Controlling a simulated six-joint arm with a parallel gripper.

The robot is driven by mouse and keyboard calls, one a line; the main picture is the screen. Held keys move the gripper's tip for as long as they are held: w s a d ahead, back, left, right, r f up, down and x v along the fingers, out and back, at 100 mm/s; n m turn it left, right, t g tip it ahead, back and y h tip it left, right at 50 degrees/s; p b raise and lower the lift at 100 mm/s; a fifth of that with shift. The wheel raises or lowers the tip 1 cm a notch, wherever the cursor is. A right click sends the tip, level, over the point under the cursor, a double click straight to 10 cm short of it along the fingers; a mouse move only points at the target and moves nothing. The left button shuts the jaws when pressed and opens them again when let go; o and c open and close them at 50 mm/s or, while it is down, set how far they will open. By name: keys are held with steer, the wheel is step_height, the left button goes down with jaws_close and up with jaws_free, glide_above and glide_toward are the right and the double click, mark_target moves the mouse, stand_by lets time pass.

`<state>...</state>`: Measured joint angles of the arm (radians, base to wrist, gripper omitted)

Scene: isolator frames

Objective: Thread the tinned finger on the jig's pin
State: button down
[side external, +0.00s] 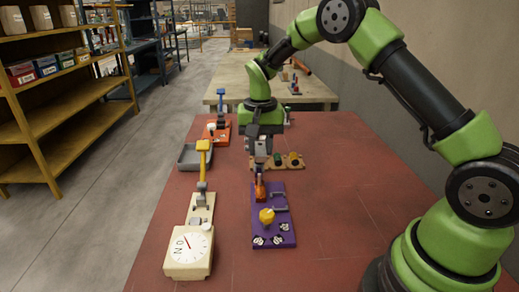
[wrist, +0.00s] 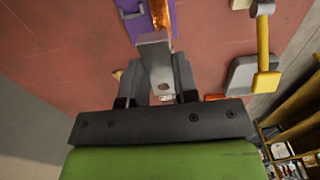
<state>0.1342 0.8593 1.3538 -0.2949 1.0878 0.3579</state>
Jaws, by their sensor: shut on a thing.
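My gripper (side external: 261,150) points down above the far end of a purple board (side external: 268,236). In the wrist view my gripper (wrist: 158,72) is shut on a grey metal piece with a round hole (wrist: 160,62), which I take for the tinned finger. A copper-coloured part (wrist: 160,12) shows beyond the grey piece, over the purple board; I cannot tell whether the two are one piece. It shows orange just below the jaws in the side view (side external: 260,189). The purple board carries a yellow knob (side external: 266,216) and a grey bracket (side external: 280,197). No pin can be made out.
A cream dial gauge (side external: 188,250) with a yellow-handled lever (side external: 203,146) stands left of the purple board. The red table's right side is clear.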

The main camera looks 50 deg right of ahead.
steer(key=shift+f, duration=0.1)
glide_above(260, 189)
steer(key=shift+f, duration=2.8)
steer(key=shift+f, duration=2.15)
steer(key=c, duration=0.8)
jaws_free()
step_height(260, 189, up, 10)
